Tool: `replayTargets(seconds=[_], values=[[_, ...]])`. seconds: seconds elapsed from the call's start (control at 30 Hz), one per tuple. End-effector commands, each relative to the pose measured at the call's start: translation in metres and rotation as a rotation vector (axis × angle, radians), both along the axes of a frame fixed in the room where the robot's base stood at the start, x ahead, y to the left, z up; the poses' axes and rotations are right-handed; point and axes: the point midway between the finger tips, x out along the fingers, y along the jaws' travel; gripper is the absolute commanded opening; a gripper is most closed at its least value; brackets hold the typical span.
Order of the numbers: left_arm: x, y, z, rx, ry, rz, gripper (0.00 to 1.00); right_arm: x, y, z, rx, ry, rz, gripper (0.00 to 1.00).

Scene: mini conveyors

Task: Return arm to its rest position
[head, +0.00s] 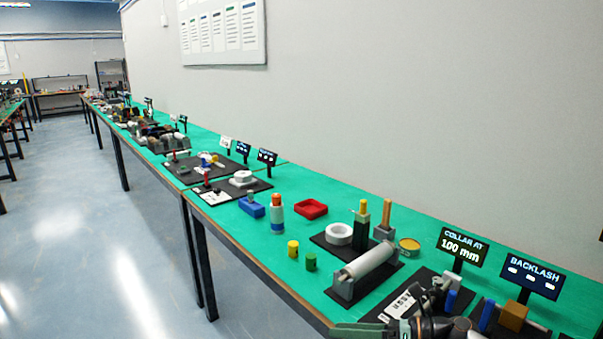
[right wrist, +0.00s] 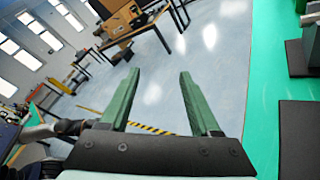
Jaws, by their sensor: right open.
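My right gripper (head: 345,330) shows at the bottom edge of the head view, partly cut off, low by the table's front edge. Its green fingers (right wrist: 158,72) stand wide apart in the right wrist view, with nothing between them. Behind the fingers lies open floor, with the green table top (right wrist: 264,70) to the right. My left gripper is not seen.
A white roller on a black stand (head: 366,270) is near the gripper. A black plate with parts (head: 412,290) and a "COLLAR AT 100 mm" sign (head: 463,246) are beside it. Yellow (head: 293,249) and green (head: 311,262) cylinders stand farther left. The floor (head: 110,240) is clear.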

Motion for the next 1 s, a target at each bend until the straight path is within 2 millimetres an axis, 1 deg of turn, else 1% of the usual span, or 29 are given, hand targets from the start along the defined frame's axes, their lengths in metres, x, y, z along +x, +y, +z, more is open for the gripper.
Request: replayTargets(seconds=[0.03,0.1,0.2,0.27,0.33,0.47,0.57,0.6,0.67,0.7,0.77,0.8,0.9,1.0], values=[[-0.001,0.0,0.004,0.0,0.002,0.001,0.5,-0.01,0.014,-0.003,0.11,0.093,-0.058,0.63],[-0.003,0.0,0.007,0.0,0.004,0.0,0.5,-0.017,0.024,-0.005,0.257,0.227,-0.15,0.63],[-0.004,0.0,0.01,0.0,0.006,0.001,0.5,-0.027,0.029,-0.012,0.461,0.435,-0.289,0.63],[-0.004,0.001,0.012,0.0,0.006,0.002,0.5,-0.033,0.026,-0.019,0.582,0.569,-0.378,0.63],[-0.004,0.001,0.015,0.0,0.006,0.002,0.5,-0.041,0.019,-0.031,0.72,0.731,-0.486,0.63],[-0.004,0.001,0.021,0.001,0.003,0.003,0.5,-0.065,-0.003,-0.063,0.965,1.043,-0.696,0.63],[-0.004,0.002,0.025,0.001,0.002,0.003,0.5,-0.093,-0.023,-0.095,1.147,1.286,-0.87,0.63],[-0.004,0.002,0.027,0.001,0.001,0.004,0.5,-0.107,-0.031,-0.108,1.218,1.383,-0.943,0.63],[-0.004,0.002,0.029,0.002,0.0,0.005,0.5,-0.132,-0.043,-0.129,1.321,1.524,-1.055,0.63],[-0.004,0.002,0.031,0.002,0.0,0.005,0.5,-0.149,-0.049,-0.141,1.386,1.611,-1.126,0.63],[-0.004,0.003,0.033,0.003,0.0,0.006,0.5,-0.176,-0.058,-0.158,1.476,1.731,-1.23,0.63],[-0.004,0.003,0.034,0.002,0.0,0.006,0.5,-0.193,-0.063,-0.168,1.529,1.801,-1.296,0.63],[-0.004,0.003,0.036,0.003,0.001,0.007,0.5,-0.231,-0.072,-0.185,1.633,1.937,-1.429,0.63],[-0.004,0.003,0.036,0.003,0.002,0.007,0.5,-0.255,-0.076,-0.195,1.697,2.016,-1.513,0.63]])
